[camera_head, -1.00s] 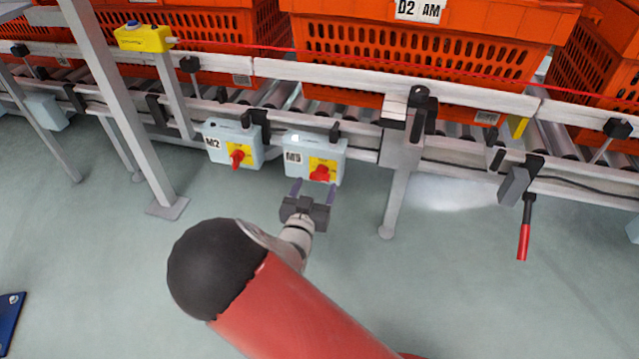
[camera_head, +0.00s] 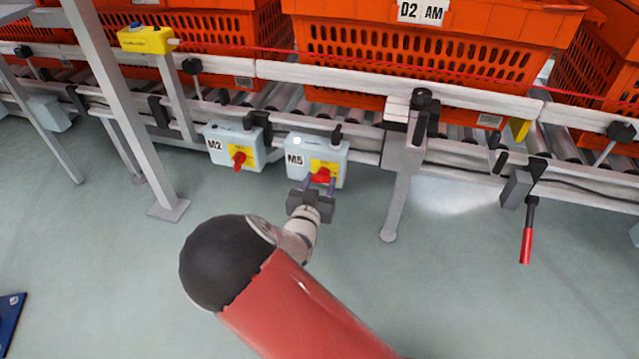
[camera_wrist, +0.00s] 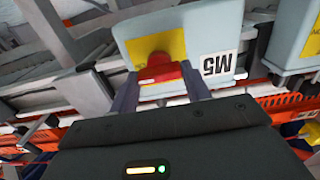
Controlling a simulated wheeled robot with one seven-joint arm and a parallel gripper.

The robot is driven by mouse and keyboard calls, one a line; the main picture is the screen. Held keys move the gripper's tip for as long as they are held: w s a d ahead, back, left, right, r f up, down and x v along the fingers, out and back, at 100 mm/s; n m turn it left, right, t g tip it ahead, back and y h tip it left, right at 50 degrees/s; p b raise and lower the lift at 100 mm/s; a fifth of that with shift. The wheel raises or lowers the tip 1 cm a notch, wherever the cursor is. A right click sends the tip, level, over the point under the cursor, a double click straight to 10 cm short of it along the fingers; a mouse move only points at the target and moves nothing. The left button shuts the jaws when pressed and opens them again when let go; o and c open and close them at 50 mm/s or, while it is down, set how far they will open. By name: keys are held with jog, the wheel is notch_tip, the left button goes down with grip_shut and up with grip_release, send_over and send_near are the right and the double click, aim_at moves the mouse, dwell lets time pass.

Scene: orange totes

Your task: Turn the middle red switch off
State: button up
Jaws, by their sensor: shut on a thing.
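The M5 switch box (camera_head: 296,172) is light blue-grey with a yellow plate and a red rotary switch (camera_head: 320,175). It hangs on the conveyor's side rail. In the wrist view the M5 box appears upside down (camera_wrist: 205,35), with the red switch (camera_wrist: 160,70) between my fingers. My gripper (camera_head: 319,184) is in front of the M5 box, its fingers on either side of the red switch, shut on it. The wrist view shows my gripper (camera_wrist: 160,90) close up. The M2 box (camera_head: 220,150), with its own red switch (camera_head: 239,160), is just left of it.
Orange totes (camera_head: 420,55) stand on the roller conveyor above. A support leg (camera_head: 398,190) is right of the M5 box, and a red-handled lever (camera_head: 526,245) hangs further right. A grey post (camera_head: 125,120) stands at left. The floor in front is open.

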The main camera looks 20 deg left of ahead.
jog(key=shift+n, duration=0.3)
jog(key=n+p, duration=0.2)
jog(key=shift+r+n, duration=0.1)
jog(key=shift+n, duration=0.3)
jog(key=n+p, duration=0.2)
jog(key=n, duration=0.3)
jog(key=shift+a, duration=0.15)
jog(key=n+p, duration=0.2)
jog(key=n, duration=0.3)
jog(key=shift+f+n+p, duration=0.15)
jog(key=shift+n+p, duration=0.15)
jog(key=shift+n, duration=0.8)
jog(key=shift+f+n+p, duration=0.15)
jog(key=shift+n+p, duration=0.15)
jog(key=shift+n, duration=0.8)
jog(key=o, duration=1)
